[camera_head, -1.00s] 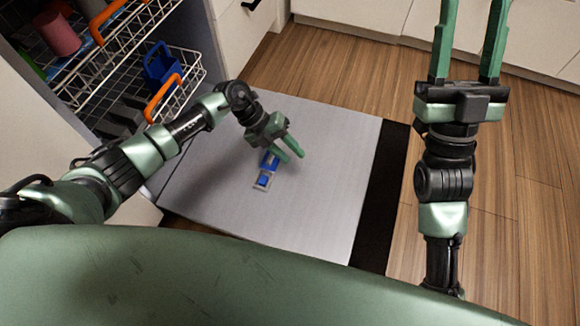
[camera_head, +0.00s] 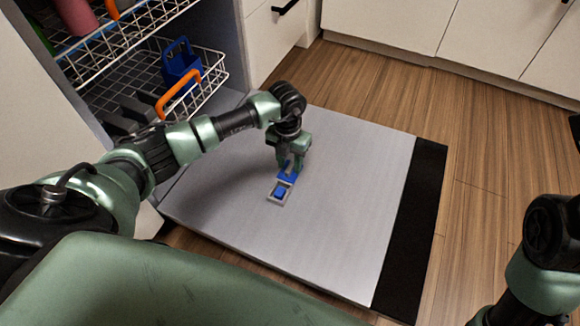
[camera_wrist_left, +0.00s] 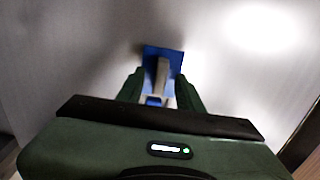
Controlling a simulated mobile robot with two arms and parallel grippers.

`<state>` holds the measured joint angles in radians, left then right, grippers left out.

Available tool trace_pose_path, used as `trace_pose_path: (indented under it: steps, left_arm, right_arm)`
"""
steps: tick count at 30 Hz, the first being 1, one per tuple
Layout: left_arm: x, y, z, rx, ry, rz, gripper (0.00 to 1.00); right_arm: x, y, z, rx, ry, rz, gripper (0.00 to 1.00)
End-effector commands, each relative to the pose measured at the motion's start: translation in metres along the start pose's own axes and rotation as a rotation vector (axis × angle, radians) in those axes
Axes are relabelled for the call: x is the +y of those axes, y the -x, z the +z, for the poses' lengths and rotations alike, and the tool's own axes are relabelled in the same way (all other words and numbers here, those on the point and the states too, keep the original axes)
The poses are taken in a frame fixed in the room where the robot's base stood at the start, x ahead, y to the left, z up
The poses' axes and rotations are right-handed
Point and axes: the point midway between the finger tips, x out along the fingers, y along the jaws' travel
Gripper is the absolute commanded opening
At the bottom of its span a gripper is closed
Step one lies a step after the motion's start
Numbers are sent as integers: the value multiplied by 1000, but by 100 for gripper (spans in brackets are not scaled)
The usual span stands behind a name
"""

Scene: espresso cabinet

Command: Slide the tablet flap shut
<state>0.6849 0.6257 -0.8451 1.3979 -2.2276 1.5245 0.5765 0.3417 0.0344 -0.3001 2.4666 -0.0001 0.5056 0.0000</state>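The tablet compartment (camera_head: 279,193) is a small grey frame with blue parts, set in the grey inner face of the open dishwasher door. Its blue flap (camera_head: 287,177) is at the far end of the frame, and a blue recess shows at the near end. In the left wrist view the blue flap (camera_wrist_left: 150,53) carries a raised grey ridge. My left gripper (camera_head: 291,170) is down at the flap, its fingers on either side of the ridge with slight gaps, so it looks open. Contact with the flap cannot be told. My right gripper is outside the view.
The open door (camera_head: 350,190) lies flat with a black strip (camera_head: 415,225) along its right edge. The wire racks (camera_head: 140,85), holding a blue basket (camera_head: 180,62), are at the upper left. Wooden floor (camera_head: 480,150) is free on the right.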

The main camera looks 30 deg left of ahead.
Motion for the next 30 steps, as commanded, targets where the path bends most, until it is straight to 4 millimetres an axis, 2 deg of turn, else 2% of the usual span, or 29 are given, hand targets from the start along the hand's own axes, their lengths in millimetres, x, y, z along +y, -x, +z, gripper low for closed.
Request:
trace_pose_path:
  steps: [9, 10, 13, 14, 30]
  left_arm:
    - [0, -4, 0, 0, 0, -1, 36]
    - [0, -4, 0, 0, 0, -1, 31]
    - [0, -4, 0, -1, 0, -2, 3]
    - [0, -4, 0, 0, 0, -2, 0]
    - [0, -4, 0, -1, 0, -2, 0]
  right_arm:
    - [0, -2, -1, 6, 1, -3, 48]
    - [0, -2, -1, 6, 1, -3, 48]
    - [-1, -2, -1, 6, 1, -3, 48]
    - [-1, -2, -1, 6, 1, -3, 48]
    - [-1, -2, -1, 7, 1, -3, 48]
